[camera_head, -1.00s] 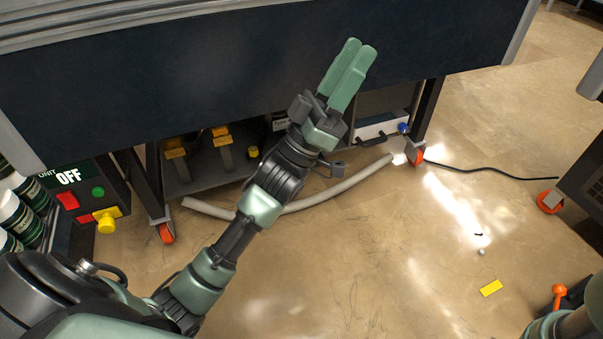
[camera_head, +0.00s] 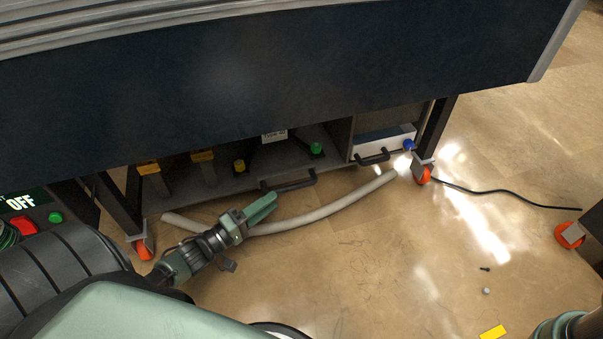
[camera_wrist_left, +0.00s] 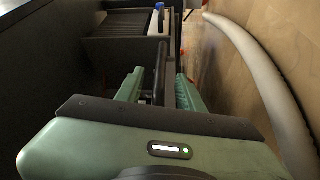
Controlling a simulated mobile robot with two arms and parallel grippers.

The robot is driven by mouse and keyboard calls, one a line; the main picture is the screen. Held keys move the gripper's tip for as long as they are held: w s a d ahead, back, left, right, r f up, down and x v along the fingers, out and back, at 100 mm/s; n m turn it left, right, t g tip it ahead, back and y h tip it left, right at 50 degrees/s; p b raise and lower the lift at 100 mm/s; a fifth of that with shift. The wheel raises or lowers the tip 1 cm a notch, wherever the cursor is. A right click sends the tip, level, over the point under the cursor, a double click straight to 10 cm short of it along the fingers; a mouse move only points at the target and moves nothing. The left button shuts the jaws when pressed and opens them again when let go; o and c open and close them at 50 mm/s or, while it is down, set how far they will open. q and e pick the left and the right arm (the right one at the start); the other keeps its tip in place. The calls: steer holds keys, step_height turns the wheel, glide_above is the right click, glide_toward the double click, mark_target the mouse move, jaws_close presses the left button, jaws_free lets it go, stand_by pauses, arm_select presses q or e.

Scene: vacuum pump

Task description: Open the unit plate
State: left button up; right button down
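Under the dark bench, a low grey unit has an open front with a black bar handle (camera_head: 289,184) along its lower front edge. I cannot tell for certain which panel is the unit plate. My left gripper (camera_head: 268,206) is just below and in front of this handle, near the floor. In the left wrist view its two green fingers (camera_wrist_left: 160,86) are apart, with a dark bar (camera_wrist_left: 168,88) showing between them. I cannot tell whether they touch it. My right gripper is out of view.
A pale hose (camera_head: 335,207) lies on the floor beside the gripper. A second black handle (camera_head: 372,157) is on the white-topped compartment to the right. Orange casters (camera_head: 423,175) stand under the bench legs. A black cable (camera_head: 500,194) crosses the floor at right.

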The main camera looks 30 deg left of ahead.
mark_target(290, 186)
arm_select(q)
steer(key=b+x, duration=0.2)
steer(key=x, duration=0.1)
steer(key=b+x, duration=0.2)
steer(key=x, duration=0.2)
steer(key=shift+a+f, duration=0.1)
steer(key=shift+f, duration=0.1)
steer(key=shift+w+r+b, duration=0.2)
steer(key=shift+w+b, duration=0.1)
steer(key=shift+w, duration=0.2)
jaws_close()
stand_by(0.9)
